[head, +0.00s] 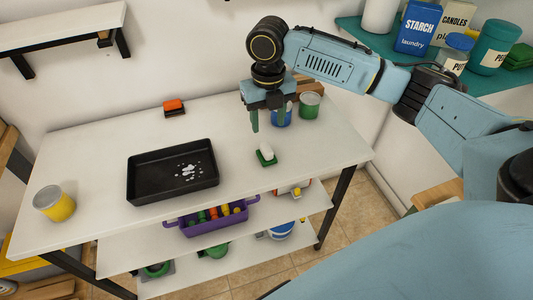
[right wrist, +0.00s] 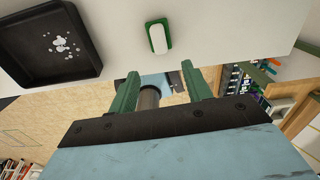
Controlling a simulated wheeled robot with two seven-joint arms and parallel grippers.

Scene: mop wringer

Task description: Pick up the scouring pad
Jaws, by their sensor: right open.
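The scouring pad (head: 267,158), a small green block with a white upper part, lies on the white table right of the black tray. It also shows in the right wrist view (right wrist: 158,38), beyond the fingertips. My right gripper (head: 268,122) is open and empty, with its green fingers pointing down. It is above the table and behind the pad in the head view, apart from it. The fingers also show in the right wrist view (right wrist: 160,72). My left gripper is not in view.
A black tray (head: 143,190) with white spots lies mid-table. A blue can (head: 282,118) and a green can (head: 309,106) stand behind the right gripper. A red-orange block (head: 173,107) lies at the back, a yellow can (head: 54,203) at the left. The table around the pad is clear.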

